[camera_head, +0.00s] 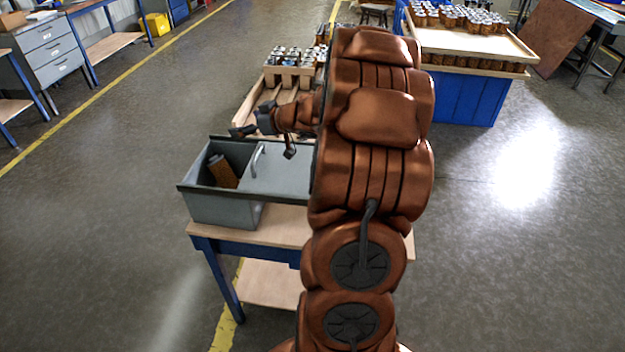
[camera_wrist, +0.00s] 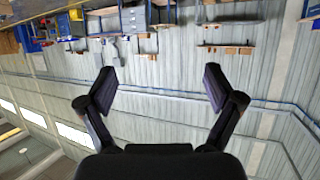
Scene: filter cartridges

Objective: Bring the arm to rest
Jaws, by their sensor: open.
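My arm fills the middle of the head view, and its end points left over a grey metal box on a small table. My gripper (camera_head: 268,144) is open and empty; its two dark fingers stand wide apart in the wrist view (camera_wrist: 158,90), with only the far wall between them. In the head view it is above and behind the grey box (camera_head: 228,213), apart from it. The box has a lid panel with a handle (camera_head: 257,160) over its right part. A brown filter cartridge (camera_head: 222,171) leans inside the open left part. My arm hides the box's right end.
The box stands on a blue-legged table (camera_head: 283,226). Behind it, a wooden pallet (camera_head: 253,113) carries several cartridges. At the back right, a blue stand (camera_head: 462,97) bears a tray of cartridges. Drawers (camera_head: 48,50) and workbenches line the left. The floor on both sides is clear.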

